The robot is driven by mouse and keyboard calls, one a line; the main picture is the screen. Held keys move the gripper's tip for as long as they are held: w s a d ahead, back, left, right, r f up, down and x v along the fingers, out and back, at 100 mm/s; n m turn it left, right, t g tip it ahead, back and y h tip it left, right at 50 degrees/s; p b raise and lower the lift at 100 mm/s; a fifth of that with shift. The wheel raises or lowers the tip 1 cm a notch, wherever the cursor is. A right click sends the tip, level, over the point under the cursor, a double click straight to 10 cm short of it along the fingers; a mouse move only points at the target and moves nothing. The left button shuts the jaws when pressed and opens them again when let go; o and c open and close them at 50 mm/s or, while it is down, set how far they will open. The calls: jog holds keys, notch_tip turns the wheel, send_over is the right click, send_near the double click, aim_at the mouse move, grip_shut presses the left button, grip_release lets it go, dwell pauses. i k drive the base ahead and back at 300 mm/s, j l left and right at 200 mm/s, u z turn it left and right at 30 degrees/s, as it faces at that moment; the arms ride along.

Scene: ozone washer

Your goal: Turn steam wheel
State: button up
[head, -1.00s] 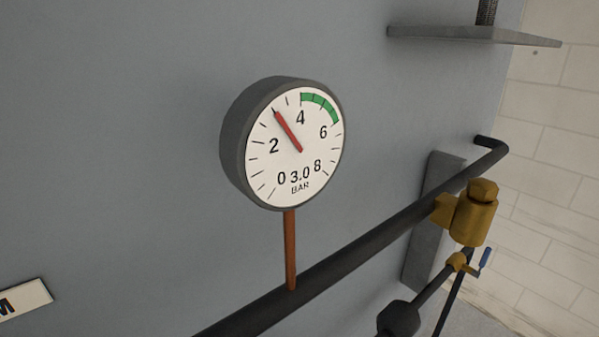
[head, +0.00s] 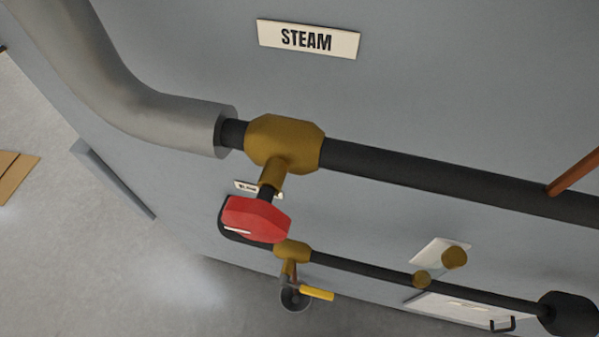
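The steam wheel (head: 256,217) is a red handwheel with a white mark near its left side. It sits on the stem of a brass valve (head: 285,143) in a dark horizontal pipe (head: 420,176). A white label reading STEAM (head: 308,39) is on the grey wall above the valve. My gripper is not in view, and nothing is seen touching the wheel.
A thick grey insulated pipe (head: 150,112) joins the valve from the left. Below the wheel is a smaller brass valve with a yellow lever (head: 317,294) on a lower dark pipe. A copper tube (head: 577,170) rises at the right. Open floor (head: 90,255) lies at left.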

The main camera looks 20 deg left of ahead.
aim_at(256, 219)
jog(key=u, duration=1.3)
jog(key=k+l+u, duration=0.2)
jog(key=l+u, duration=0.15)
jog(key=k+l+u, duration=0.2)
jog(key=u, duration=0.15)
jog(key=k+l+u, duration=0.35)
jog(key=k+l, duration=0.35)
jog(key=k, duration=0.05)
